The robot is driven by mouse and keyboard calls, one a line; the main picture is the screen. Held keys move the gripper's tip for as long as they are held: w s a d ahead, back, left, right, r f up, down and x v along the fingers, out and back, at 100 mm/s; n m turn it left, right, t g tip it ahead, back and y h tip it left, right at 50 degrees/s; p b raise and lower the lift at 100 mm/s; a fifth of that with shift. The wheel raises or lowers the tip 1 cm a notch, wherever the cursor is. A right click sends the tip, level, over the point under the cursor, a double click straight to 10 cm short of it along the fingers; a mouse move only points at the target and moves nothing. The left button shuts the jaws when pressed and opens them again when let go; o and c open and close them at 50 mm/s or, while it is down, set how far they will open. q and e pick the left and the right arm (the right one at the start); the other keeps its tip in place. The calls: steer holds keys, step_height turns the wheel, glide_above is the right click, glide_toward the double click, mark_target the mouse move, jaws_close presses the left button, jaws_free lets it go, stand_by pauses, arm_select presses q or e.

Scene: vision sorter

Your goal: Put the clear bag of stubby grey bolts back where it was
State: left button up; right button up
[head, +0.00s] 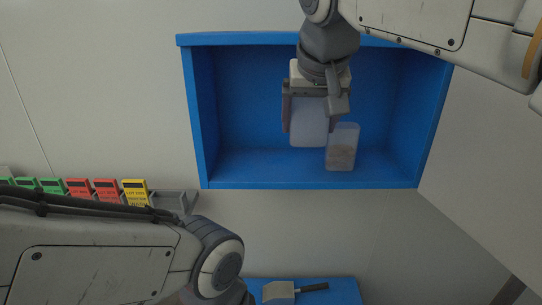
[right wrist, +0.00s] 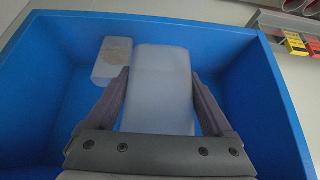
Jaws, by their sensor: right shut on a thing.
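My right gripper (head: 317,108) is shut on a pale, cloudy bag (head: 308,128), held upright inside the blue box (head: 300,184). In the right wrist view the same bag (right wrist: 163,85) sits between both fingers of the gripper (right wrist: 162,92). Its contents do not show, so I cannot tell whether bolts are in it. A second clear bag (head: 342,150) with brownish-grey contents stands in the box, just right of the held one in the head view; it also shows in the right wrist view (right wrist: 112,60). My left gripper is out of view.
The blue box is otherwise empty, with free floor to the left and far right in the head view. A grey rail with red, green and yellow labelled cards (head: 134,190) runs along the left. A scoop (head: 280,291) lies on a blue surface below.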

steer(key=w+a+f+p, duration=0.1)
steer(key=w+a+f, duration=0.1)
steer(key=w, duration=0.1)
steer(key=w+a+f+p, duration=0.2)
steer(key=w, duration=0.1)
steer(key=w+a+f+p, duration=0.2)
steer(key=w, duration=0.2)
steer(key=shift+a+f, duration=0.25)
steer(key=shift+f, duration=0.1)
steer(key=shift+w+f, duration=0.1)
steer(key=shift+f, duration=0.1)
step_height(320, 180, down, 3)
steer(key=shift+f+p, duration=0.2)
steer(key=shift+p, duration=0.65)
steer(key=shift+f, duration=0.2)
steer(key=shift+f, duration=0.1)
